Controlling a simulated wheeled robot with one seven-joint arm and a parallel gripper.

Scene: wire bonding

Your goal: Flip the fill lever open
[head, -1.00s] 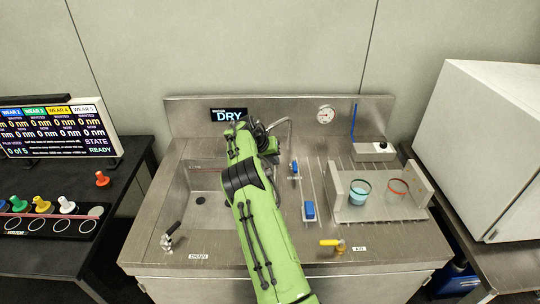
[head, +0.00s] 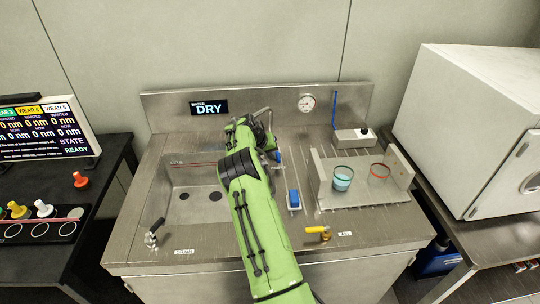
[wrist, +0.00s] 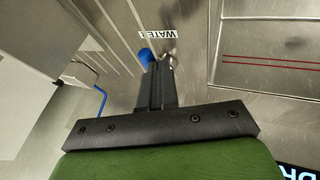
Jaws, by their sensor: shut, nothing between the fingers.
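The fill lever is most likely the blue-handled valve beside the label reading WATER (wrist: 157,35). Its blue handle (wrist: 146,57) shows in the wrist view just beyond the fingertips, with a metal valve part (wrist: 169,61) to its right. My gripper (wrist: 158,72) is shut and empty, its tips very close to the handle; I cannot tell whether they touch. In the head view a bit of blue (head: 279,157) shows at the right edge of my arm, mostly hidden. My fingertips are hidden there by the arm.
The sink basin (head: 186,178) is left of my arm. A black drain lever (head: 153,233) and a yellow-handled valve (head: 317,232) stand at the front edge. A blue block (head: 293,197) and a rack (head: 392,196) with two beakers are right. The display (head: 209,107) reads DRY.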

